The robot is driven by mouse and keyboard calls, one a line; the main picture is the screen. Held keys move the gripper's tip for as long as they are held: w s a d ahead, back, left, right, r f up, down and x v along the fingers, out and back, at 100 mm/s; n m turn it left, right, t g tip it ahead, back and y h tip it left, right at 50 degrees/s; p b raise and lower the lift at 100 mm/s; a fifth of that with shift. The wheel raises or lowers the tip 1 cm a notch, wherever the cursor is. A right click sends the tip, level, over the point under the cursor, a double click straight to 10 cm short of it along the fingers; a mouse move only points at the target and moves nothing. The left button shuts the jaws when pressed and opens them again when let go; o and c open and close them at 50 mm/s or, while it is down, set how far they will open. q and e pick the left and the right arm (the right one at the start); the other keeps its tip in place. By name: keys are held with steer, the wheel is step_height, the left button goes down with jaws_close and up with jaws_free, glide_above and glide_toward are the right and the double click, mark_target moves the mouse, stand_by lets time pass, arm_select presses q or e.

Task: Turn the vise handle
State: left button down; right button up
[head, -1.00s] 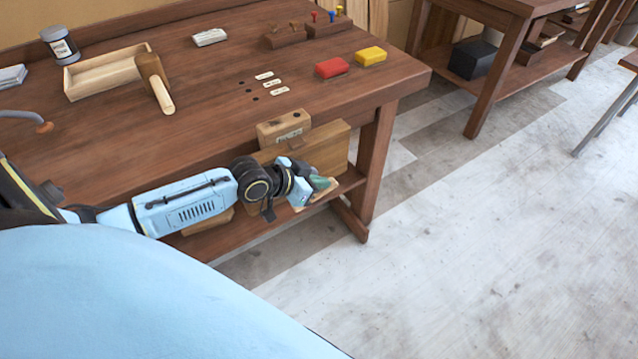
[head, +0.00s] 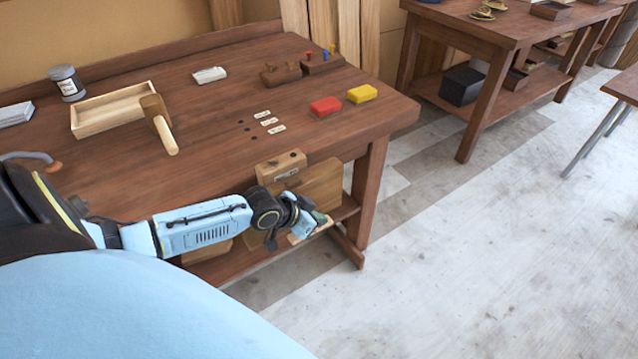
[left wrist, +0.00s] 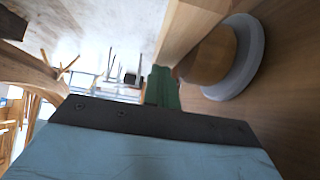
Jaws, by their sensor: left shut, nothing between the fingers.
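The wooden vise (head: 318,183) is on the front edge of the workbench near its right end. My left gripper (head: 316,219) is in front of the vise jaw, low down, shut with nothing between its fingers. In the left wrist view the green fingertips (left wrist: 161,88) show close to the wooden vise handle (left wrist: 190,28), a pale bar beside a round wooden hub with a grey ring (left wrist: 245,60). I cannot tell whether they touch the bar. In the head view the gripper largely hides the handle. My right gripper is not in view.
The workbench (head: 215,130) holds a mallet (head: 160,128), an open wooden tray (head: 90,122), a can (head: 67,83), a red block (head: 325,106) and a yellow block (head: 362,93). Another bench (head: 480,30) stands at the back right.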

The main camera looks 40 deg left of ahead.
arm_select(q)
steer(key=shift+s+f, duration=0.3)
steer(key=shift+f, duration=0.25)
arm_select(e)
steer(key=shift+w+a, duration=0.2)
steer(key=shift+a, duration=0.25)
arm_select(q)
steer(key=r+p, duration=0.4)
steer(key=r, duration=0.1)
steer(key=shift+w+p, duration=0.35)
steer(key=p+v, duration=0.1)
steer(key=v, duration=0.8)
steer(key=shift+r+p, duration=0.3)
steer(key=shift+r, duration=0.35)
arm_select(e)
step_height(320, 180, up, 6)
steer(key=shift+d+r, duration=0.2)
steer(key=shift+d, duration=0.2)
arm_select(q)
steer(key=shift+w, duration=0.1)
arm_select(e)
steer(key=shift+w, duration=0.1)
